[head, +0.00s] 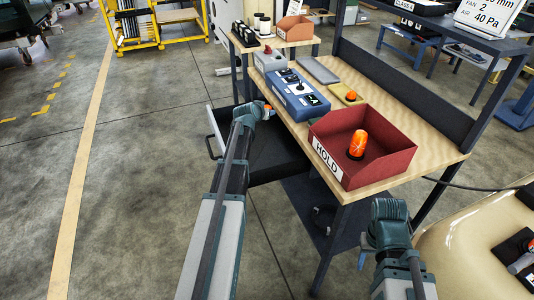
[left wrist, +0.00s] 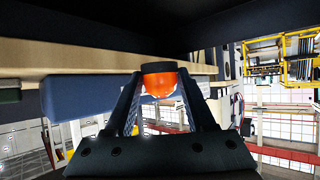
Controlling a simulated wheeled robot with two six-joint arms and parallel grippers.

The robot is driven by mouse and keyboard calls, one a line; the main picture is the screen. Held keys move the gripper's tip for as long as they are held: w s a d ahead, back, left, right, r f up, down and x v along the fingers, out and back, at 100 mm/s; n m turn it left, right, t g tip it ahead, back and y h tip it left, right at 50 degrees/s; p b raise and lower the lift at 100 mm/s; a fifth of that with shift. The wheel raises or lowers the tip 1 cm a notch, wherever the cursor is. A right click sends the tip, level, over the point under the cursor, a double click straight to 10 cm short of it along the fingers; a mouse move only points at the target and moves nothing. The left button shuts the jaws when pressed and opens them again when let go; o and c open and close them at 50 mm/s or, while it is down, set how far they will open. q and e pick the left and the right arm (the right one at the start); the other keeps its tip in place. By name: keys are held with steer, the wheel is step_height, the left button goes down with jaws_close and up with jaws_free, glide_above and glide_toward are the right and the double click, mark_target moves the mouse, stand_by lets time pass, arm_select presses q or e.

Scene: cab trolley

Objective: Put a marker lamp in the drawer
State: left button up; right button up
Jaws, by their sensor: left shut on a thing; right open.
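My left gripper (head: 266,110) is above the open drawer (head: 266,158), beside the bench's front edge. It is shut on an orange marker lamp with a black base; the lamp shows between both fingers in the left wrist view (left wrist: 158,82), and only a bit of orange shows in the head view. The drawer is dark, pulled out to the left, with a handle at its front. A second orange marker lamp (head: 358,143) stands upright in the red HOLD bin (head: 388,165). My right gripper (head: 388,212) is open at the lower right, off the bench; its fingertips are hard to make out.
The wooden bench top (head: 425,133) carries a blue control box (head: 299,98), a yellow box with an orange top (head: 347,93) and a grey flat case (head: 318,70). A cream surface (head: 470,245) is at the lower right. The floor at left is clear.

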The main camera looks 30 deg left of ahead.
arm_select(q)
step_height(320, 180, down, 3)
steer(key=w+a+y+b, duration=0.1)
steer(key=w+a+b, duration=0.1)
steer(key=a, duration=0.1)
steer(key=n+b, duration=0.1)
steer(key=b, duration=0.9)
glide_toward(264, 129)
steer(key=x, duration=0.4)
steer(key=shift+w+f, duration=0.2)
steer(key=shift+r, duration=0.15)
arm_select(e)
step_height(264, 129, down, 13)
steer(key=shift+f, duration=0.1)
arm_select(q)
steer(key=o, duration=1.3)
steer(key=shift+o, duration=0.2)
